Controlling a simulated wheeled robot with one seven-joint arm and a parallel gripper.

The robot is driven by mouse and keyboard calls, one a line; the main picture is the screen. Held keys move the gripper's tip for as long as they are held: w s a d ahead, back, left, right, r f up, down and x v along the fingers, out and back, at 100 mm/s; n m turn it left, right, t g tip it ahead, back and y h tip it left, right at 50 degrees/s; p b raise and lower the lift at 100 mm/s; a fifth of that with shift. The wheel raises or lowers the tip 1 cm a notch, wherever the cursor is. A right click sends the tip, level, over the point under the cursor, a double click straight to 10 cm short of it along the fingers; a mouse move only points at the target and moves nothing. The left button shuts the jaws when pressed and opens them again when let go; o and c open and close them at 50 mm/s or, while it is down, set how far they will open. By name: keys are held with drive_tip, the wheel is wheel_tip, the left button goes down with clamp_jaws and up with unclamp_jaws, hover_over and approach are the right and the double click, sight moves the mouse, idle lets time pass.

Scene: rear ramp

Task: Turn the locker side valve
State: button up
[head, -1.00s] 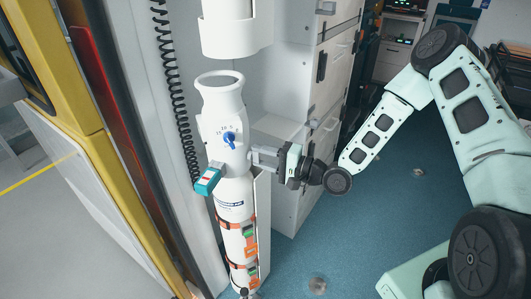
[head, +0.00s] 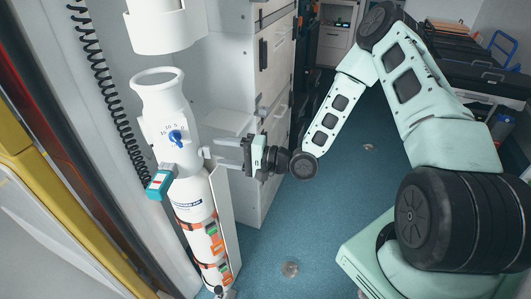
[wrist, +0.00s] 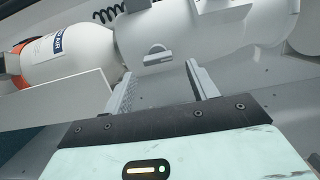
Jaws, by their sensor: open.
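A white cylinder (head: 166,113) stands upright, with a blue dial knob (head: 176,137) on its front and a teal-ended fitting (head: 160,182) on its left. On its locker side is a small pale side valve (head: 206,152). In the wrist view the side valve (wrist: 157,55) appears as a small grey looped piece on the white body. My gripper (head: 217,155) comes from the right at the valve's height, with its fingers apart. In the wrist view the fingertips (wrist: 158,77) lie on either side of the valve, just short of it or beside it; contact is not clear.
White lockers (head: 262,100) with dark handles stand behind my gripper. A pale bracket (head: 222,215) runs beside the lower cylinder. A coiled black cord (head: 110,100) hangs at left. The blue floor (head: 320,220) is open to the right.

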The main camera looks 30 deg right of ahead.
drive_tip(key=b+v, duration=0.1)
drive_tip(key=v, duration=1.3)
drive_tip(key=shift+d, duration=0.15)
drive_tip(key=shift+r, duration=0.1)
drive_tip(key=a+r+n+g+h+p, duration=0.2)
drive_tip(key=a+r+n+g+h, duration=0.2)
drive_tip(key=a+n+g+h, duration=0.6)
drive_tip(key=s+a+r+n+g+h+p, duration=0.1)
drive_tip(key=s+a+r+n, duration=0.2)
drive_tip(key=s, duration=0.7)
drive_tip(key=s+a+r+n+g+h+p, duration=0.1)
drive_tip(key=s+a+r+n, duration=0.2)
drive_tip(key=s+a+r, duration=0.4)
drive_tip(key=s, duration=0.4)
drive_tip(key=shift+r+n+g, duration=0.3)
drive_tip(key=shift+r, duration=0.1)
